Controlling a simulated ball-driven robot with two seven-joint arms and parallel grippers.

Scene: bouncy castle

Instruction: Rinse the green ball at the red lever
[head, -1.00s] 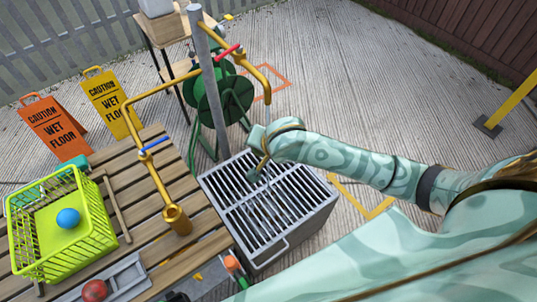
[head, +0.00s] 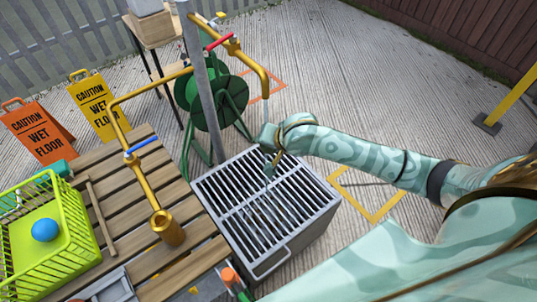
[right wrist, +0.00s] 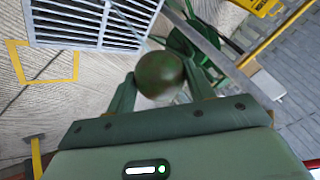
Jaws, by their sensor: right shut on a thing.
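The green ball (right wrist: 160,74) is dark green with brownish smudges. It sits between the two fingers of my right gripper (right wrist: 163,85), which is shut on it. In the head view my right gripper (head: 268,142) is just below the mouth of the brass spout (head: 264,84), above the metal grate (head: 240,208); the ball is not clearly visible there. A faint, pale stream of water falls from the spout onto the gripper and down to the grate. The red lever (head: 220,42) is on the upper brass pipe. My left gripper is out of view.
A slatted wooden table (head: 150,190) stands left of the grate, with a blue-levered brass tap and a lime basket (head: 75,258) holding a blue ball (head: 45,230). A grey post (head: 203,90) and green hose reel stand behind. Two wet-floor signs are at left.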

